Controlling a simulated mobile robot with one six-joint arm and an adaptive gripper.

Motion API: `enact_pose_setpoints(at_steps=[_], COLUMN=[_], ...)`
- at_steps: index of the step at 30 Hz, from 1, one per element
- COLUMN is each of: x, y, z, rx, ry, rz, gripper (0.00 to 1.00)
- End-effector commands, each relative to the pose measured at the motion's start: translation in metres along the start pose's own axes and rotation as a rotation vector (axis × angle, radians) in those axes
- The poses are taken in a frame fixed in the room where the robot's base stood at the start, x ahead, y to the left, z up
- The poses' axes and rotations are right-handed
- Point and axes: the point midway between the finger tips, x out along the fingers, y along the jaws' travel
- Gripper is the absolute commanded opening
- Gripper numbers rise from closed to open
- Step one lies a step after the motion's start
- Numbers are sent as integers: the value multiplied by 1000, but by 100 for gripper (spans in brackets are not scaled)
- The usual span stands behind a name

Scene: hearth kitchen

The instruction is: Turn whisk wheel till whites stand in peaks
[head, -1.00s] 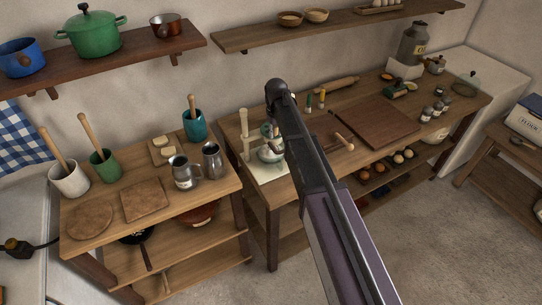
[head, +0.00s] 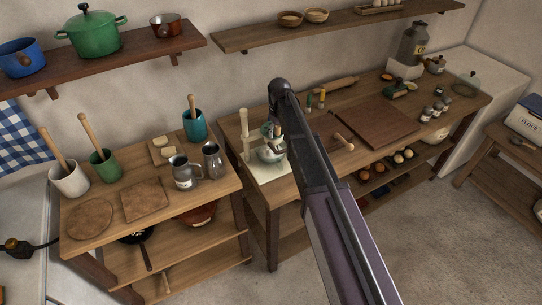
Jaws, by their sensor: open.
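A glass bowl (head: 268,155) stands on a pale mat (head: 272,173) at the left end of the right-hand table. Cream posts (head: 244,131) rise at its left, and a small green part shows above it. I cannot make out a whisk wheel or the state of the whites at this size. My gripper (head: 277,144) is small and partly hidden by my arm, which crosses the view from the lower right. It points down over the bowl with its jaws open. I cannot tell whether it touches anything there.
A wooden board (head: 376,122), a rolling pin (head: 337,84) and a wooden-handled tool (head: 343,141) lie to the right. Several small jars stand beyond the board. The left table holds two metal jugs (head: 184,175) near the gap between tables. Shelves (head: 340,27) hang above.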

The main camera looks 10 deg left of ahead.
Motion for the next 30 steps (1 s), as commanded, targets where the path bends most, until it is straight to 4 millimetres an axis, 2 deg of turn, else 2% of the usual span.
enact_pose_setpoints(at_steps=[7, 30], x=[-9, -63], y=[0, 0], z=[0, 0], rx=[0, 0], ry=[1, 1], rz=[0, 0], gripper=[69, 69])
